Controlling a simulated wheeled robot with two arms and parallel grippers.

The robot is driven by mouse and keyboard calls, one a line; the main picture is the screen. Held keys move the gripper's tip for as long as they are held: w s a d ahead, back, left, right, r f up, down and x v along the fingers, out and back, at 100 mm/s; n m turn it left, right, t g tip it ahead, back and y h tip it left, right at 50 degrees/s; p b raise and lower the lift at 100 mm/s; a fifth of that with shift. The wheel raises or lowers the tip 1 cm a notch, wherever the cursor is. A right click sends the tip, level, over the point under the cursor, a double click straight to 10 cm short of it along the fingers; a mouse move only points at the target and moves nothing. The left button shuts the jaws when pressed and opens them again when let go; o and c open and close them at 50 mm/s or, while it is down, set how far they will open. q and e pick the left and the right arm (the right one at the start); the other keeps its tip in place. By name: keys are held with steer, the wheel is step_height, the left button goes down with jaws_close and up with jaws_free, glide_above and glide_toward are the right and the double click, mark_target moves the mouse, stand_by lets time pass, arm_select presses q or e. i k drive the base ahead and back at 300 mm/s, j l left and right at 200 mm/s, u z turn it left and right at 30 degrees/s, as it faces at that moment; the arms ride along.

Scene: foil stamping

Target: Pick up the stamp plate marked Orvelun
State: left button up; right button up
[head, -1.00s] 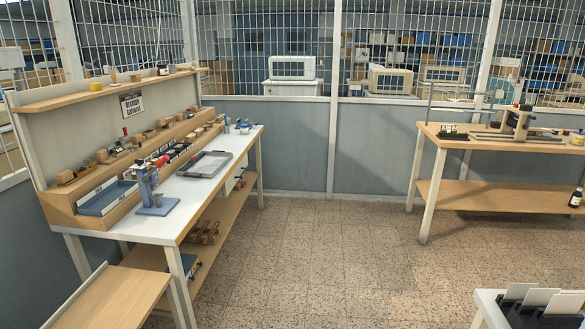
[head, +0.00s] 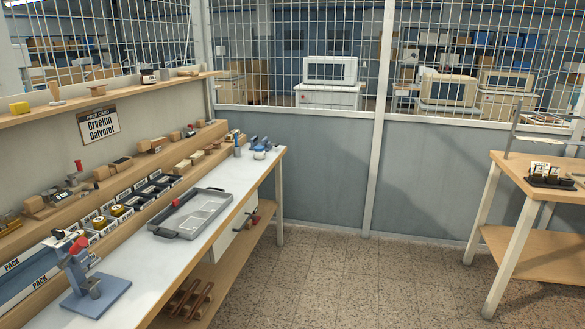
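Several wooden-handled stamping tools (head: 152,145) stand along the stepped wooden rack (head: 118,185) at the back of that bench. Small bins (head: 121,211) with labels and dark or gold contents sit in a row below them. No stamp plate can be made out as marked Orvelun; labels on the small pieces are too small to read. Neither of my grippers is in view.
A grey tray (head: 180,233) with handles and pale rectangles lies on the white bench top (head: 152,258). A blue press stand (head: 96,295) is at the bench's near end. A black holder with pale cards (head: 550,180) stands on the right table (head: 512,168). The floor (head: 370,275) between is clear.

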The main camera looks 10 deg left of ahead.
mark_target(166, 179)
steer(key=i+u, duration=0.45)
steer(key=i+l+u, duration=0.3)
steer(key=i+u, duration=0.2)
steer(key=i+l+u, duration=0.8)
steer(key=u, duration=0.15)
steer(key=l, duration=0.1)
